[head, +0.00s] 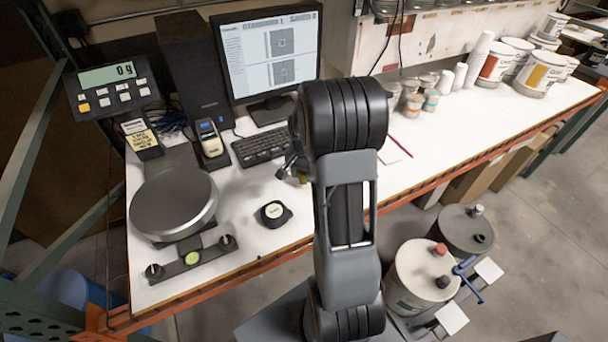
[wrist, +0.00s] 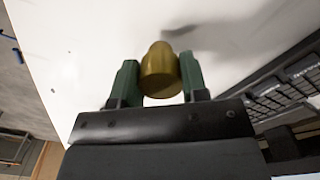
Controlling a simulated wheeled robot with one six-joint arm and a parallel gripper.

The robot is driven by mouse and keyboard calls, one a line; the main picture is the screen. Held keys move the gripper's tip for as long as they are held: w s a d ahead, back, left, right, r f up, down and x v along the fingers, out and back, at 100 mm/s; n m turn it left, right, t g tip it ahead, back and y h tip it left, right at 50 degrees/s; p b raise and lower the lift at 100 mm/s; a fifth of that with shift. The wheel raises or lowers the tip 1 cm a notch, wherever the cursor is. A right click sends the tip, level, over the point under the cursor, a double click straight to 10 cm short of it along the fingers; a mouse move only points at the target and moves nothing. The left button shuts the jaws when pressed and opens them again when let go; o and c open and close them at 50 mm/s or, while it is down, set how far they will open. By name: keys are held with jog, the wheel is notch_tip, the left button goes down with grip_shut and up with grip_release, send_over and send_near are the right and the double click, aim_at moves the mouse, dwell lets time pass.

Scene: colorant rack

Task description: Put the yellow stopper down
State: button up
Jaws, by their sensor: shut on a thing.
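The yellow stopper (wrist: 159,72) is a dull gold, rounded cylinder between the two green fingers of my gripper (wrist: 157,80) in the wrist view. My gripper is shut on it, with a finger against each side. The white table top (wrist: 90,30) lies behind the stopper, and a soft shadow falls on it. I cannot tell the exact height above the table. In the head view my arm hides most of the gripper; a small part of the gripper (head: 292,165) shows left of the arm, near the keyboard.
The keyboard (head: 262,147) is close on the gripper's left in the head view. A black round tape measure (head: 273,214) lies nearer the front edge. A scale with a round plate (head: 173,203) stands at left. Small tubs (head: 412,104) stand at the back. White table around the tape measure is clear.

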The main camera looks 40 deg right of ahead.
jog(key=shift+f, duration=0.75)
jog(key=shift+f, duration=0.1)
jog(key=shift+f, duration=0.15)
jog(key=o, duration=0.9)
